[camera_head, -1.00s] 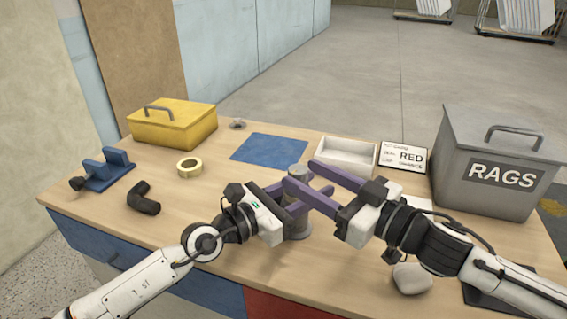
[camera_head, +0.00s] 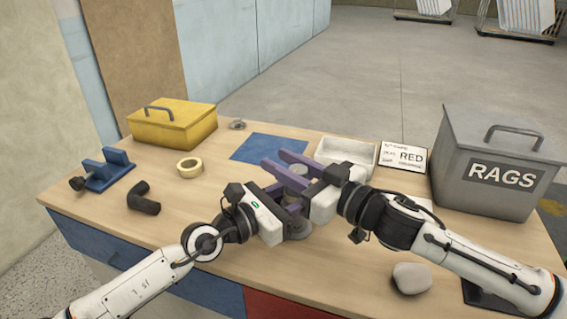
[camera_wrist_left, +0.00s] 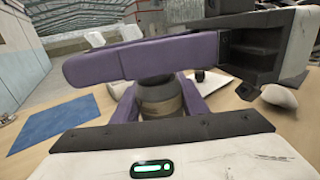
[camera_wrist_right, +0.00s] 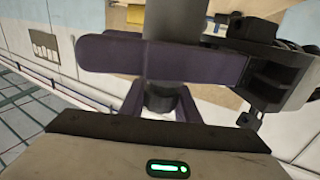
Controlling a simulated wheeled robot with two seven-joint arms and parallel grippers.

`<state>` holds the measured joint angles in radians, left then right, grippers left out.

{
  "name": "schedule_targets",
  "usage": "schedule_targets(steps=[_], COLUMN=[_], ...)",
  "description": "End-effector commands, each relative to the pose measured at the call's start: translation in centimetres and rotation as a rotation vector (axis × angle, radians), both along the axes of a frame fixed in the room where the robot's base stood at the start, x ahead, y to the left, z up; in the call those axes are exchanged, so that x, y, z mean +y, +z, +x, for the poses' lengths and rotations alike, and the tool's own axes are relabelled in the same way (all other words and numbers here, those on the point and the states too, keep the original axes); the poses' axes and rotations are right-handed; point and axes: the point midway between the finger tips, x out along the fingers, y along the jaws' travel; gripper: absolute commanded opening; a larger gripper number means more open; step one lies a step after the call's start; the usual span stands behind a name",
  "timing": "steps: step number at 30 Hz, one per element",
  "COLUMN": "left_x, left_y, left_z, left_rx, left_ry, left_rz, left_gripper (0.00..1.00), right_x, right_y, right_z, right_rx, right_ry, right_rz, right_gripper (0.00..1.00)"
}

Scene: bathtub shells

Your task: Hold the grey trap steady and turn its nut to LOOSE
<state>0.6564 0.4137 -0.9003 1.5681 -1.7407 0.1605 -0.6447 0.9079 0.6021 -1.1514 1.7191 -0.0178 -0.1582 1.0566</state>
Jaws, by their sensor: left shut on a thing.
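The grey trap (camera_head: 299,169) stands upright near the middle of the bench, largely hidden by my grippers. It shows as a grey cylinder in the left wrist view (camera_wrist_left: 160,100) and the right wrist view (camera_wrist_right: 160,98). My left gripper (camera_head: 286,194) is shut on the trap, its purple fingers on either side. My right gripper (camera_head: 273,158) reaches across from the right, with its fingers on both sides of the trap's upper part. Whether these fingers touch it I cannot tell. I cannot make out the nut's marks or a LOOSE label.
A blue mat (camera_head: 262,143), tape roll (camera_head: 190,167), black elbow (camera_head: 143,197), blue clamp (camera_head: 108,172) and yellow box (camera_head: 172,123) are left.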

Motion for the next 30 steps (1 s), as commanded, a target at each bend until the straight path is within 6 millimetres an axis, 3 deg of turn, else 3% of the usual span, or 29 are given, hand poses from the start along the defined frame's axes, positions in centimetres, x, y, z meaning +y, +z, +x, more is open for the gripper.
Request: schedule_targets(steps=[11, 30], left_x=[0.0, -0.1], left_y=[0.0, 0.0], left_z=[0.0, -0.1], left_rx=[0.001, 0.002], left_ry=[0.0, -0.003], left_rz=[-0.001, -0.001], left_gripper=[0.13, 0.13], right_x=[0.2, -1.2], right_y=[0.0, 0.1], right_z=[0.0, 0.9], right_rx=[-0.002, 0.001], right_ry=[-0.056, -0.519], right_rz=[0.006, 0.011], right_gripper=[0.06, 0.06])
